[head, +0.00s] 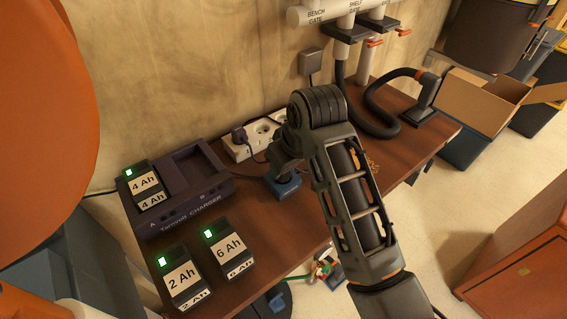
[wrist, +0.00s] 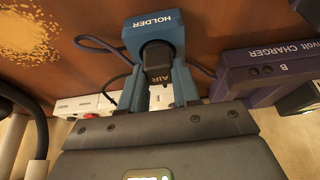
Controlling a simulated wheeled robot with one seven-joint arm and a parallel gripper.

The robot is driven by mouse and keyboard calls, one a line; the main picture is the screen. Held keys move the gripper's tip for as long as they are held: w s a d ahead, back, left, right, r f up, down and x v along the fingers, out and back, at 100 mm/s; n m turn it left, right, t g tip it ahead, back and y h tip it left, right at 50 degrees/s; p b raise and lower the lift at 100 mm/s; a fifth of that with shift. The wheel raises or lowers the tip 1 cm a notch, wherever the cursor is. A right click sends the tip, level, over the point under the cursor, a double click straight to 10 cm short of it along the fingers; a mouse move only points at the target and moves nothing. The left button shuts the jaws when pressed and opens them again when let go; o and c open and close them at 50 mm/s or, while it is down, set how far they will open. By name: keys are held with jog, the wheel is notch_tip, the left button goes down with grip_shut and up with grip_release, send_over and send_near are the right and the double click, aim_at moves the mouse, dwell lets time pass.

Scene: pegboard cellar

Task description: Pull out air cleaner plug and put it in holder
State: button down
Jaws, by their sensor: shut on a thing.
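The air cleaner plug (wrist: 158,72) is black, marked AIR, and sits between the two fingers of my gripper (wrist: 159,88), which is shut on it. The blue holder (wrist: 150,30), marked HOLDER, is right at the plug's far end. The plug lines up with the holder's dark round opening; how deep it sits I cannot tell. In the head view the holder (head: 284,188) stands on the bench under my gripper (head: 283,168), and the plug is hidden there. The white power strip (head: 240,152) stands behind, with another dark plug (head: 240,134) in its left end.
The charger (head: 180,190) with a 4 Ah battery (head: 148,187) is at left. The 2 Ah (head: 182,276) and 6 Ah (head: 230,254) batteries stand in front. A black hose (head: 378,118) curves at right on the bench. A dark cord (wrist: 92,42) loops beside the holder.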

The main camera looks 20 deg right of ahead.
dwell(0.8)
jog(key=shift+c, duration=1.3)
grip_release()
jog(key=shift+r, duration=3.5)
